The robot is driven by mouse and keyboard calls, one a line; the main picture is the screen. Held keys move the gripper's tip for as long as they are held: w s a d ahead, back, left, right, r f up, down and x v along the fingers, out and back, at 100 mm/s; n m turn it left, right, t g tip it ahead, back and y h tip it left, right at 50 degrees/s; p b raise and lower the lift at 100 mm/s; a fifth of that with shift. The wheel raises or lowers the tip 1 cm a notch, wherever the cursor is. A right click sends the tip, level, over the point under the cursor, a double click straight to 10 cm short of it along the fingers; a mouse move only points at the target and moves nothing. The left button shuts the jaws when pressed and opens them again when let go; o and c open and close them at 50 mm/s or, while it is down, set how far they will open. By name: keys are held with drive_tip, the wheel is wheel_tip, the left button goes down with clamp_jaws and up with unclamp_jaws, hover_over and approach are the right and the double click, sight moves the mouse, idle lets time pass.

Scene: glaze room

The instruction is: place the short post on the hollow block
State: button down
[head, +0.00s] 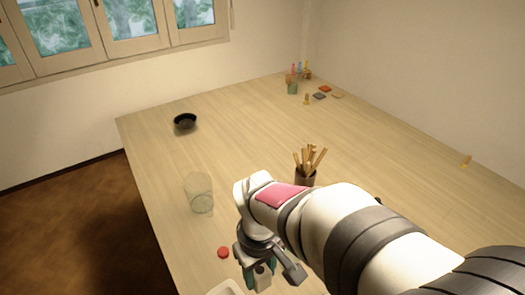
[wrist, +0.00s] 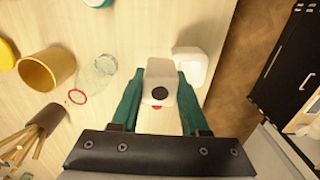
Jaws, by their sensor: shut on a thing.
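My gripper (head: 258,280), with teal fingers, points down near the table's front left. In the wrist view my gripper (wrist: 161,78) is shut on a pale piece with a dark round spot, which I take for the short post (wrist: 158,70). The held piece also shows as a small beige shape in the head view (head: 262,277). A white piece with a recessed middle (wrist: 191,58) is just beyond the right finger, near the table edge. I cannot tell whether it is the hollow block. No other piece is clearly the hollow block.
A holder of sticks (head: 305,178) stands behind my arm. A yellow cup (wrist: 45,68) is at left. Small items sit at the back.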

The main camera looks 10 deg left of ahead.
drive_tip(key=a+f, duration=0.1)
drive_tip(key=a, duration=0.1)
drive_tip(key=s+a+f, duration=0.1)
drive_tip(key=a+f, duration=0.1)
drive_tip(key=a, duration=0.1)
drive_tip(key=s+a+f, duration=0.1)
drive_tip(key=a, duration=0.1)
drive_tip(key=shift+a+f, duration=0.25)
drive_tip(key=shift+f, duration=0.15)
wheel_tip(320, 180, down, 3)
drive_tip(key=shift+f, duration=0.5)
drive_tip(key=shift+f, duration=0.15)
drive_tip(key=shift+c, duration=2)
unclamp_jaws()
